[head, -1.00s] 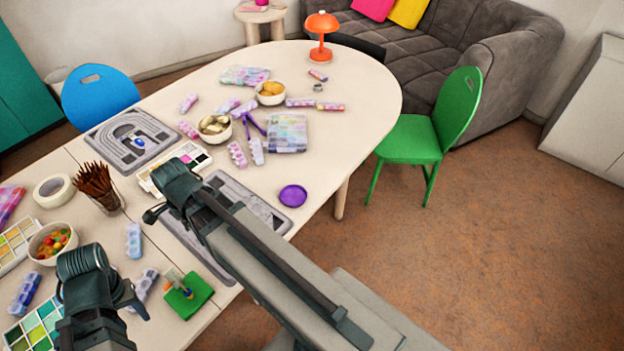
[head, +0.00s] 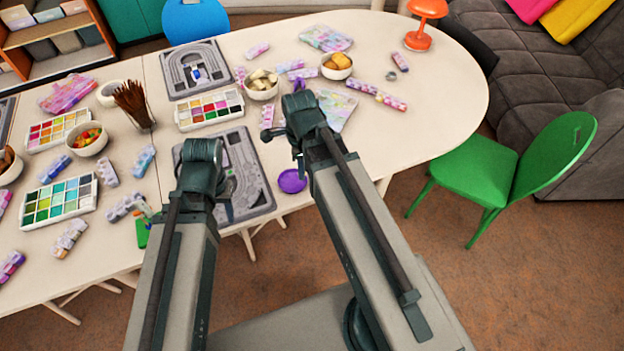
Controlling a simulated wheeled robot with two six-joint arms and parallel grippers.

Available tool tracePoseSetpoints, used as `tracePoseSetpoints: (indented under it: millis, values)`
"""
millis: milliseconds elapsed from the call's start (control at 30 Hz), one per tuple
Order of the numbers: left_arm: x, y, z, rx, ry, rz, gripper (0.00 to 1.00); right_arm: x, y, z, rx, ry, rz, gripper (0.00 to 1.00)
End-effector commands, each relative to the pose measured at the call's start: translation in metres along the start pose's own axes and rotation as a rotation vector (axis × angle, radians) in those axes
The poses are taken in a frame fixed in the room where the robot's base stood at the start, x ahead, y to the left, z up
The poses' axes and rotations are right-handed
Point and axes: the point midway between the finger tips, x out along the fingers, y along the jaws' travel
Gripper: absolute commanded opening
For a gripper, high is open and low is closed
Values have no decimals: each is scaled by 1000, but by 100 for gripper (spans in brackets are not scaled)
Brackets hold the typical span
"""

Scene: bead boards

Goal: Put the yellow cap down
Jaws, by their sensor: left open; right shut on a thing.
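I cannot make out a yellow cap in the head view. My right gripper (head: 299,150) points down over the table, just right of the near grey bead board (head: 256,204) and above the purple round lid (head: 292,181). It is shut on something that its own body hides. My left gripper (head: 222,188) is over the left part of the same board, open, with nothing seen in it. The far grey bead board (head: 178,78) lies beyond, with a small blue-and-white piece on it.
A paint palette (head: 210,110) lies between the boards. A cup of brown sticks (head: 134,107) and a bowl of colourful beads (head: 86,138) stand left. A green block (head: 142,236) is near the front edge. Bare tabletop (head: 430,100) lies at the right.

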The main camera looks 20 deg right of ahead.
Motion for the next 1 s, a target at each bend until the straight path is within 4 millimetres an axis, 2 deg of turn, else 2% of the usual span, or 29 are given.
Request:
tracePoseSetpoints:
  millis: [67,133,400,500,600,800,867,1000]
  values:
    - [6,0,0,0,0,0,50,6,0,6,-2,0,0,0]
    - [18,2,-1,0,0,0,50,18,0,22,-6,0,0,0]
    - [75,7,-4,0,0,0,50,75,16,117,-4,0,1,0]
    - [86,8,-5,0,0,0,50,87,25,142,1,0,1,0]
    - [92,9,-5,0,0,0,50,93,32,157,4,0,1,0]
    - [92,9,-5,0,0,0,50,93,34,162,9,0,1,0]
    - [93,9,-5,0,0,0,50,93,30,158,11,0,1,0]
    - [96,9,-6,0,0,0,50,97,11,136,15,0,1,0]
